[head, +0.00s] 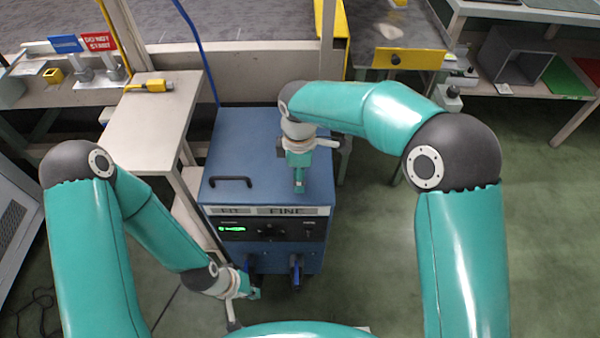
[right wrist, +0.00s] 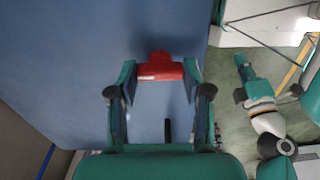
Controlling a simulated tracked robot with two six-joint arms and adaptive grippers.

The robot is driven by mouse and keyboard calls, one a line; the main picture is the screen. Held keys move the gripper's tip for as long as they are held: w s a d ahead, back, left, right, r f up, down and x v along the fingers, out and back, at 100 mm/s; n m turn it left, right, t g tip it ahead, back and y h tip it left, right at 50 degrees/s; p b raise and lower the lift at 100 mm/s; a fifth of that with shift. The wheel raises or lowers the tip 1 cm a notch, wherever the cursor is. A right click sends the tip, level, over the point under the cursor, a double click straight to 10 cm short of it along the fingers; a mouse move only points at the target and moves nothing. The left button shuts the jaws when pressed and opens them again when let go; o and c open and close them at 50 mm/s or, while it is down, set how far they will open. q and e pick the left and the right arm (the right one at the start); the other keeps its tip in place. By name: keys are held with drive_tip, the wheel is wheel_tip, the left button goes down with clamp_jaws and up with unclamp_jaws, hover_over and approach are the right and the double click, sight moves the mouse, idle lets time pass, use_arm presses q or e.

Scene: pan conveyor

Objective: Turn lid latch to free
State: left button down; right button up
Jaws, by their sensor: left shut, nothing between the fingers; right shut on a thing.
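The lid latch (right wrist: 162,67) is a red T-shaped piece with a white mark on the blue lid, seen in the right wrist view. My right gripper (right wrist: 160,74) is shut on the latch, one finger at each end of its bar. In the head view my right gripper (head: 299,188) points down at the blue cabinet's top (head: 240,150), near its right front; the latch is hidden there. My left gripper (head: 254,294) is shut and empty, low in front of the cabinet's lower left. The lid looks closed, with a black handle (head: 231,181) near its front left.
The cabinet's front panel has a green display (head: 232,230), and blue plugs (head: 296,272) stick out below. A pale side table (head: 150,112) with a yellow tool (head: 152,86) stands to the left. Open green floor (head: 375,255) lies to the right.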

drive_tip(key=m, duration=0.3)
drive_tip(key=shift+m+p, duration=0.3)
drive_tip(key=shift+m, duration=0.1)
drive_tip(key=m, duration=0.9)
drive_tip(key=shift+w, duration=0.1)
drive_tip(key=m, duration=0.4)
drive_tip(key=shift+m, duration=0.4)
drive_tip(key=o, duration=1.2)
drive_tip(key=shift+c, duration=0.2)
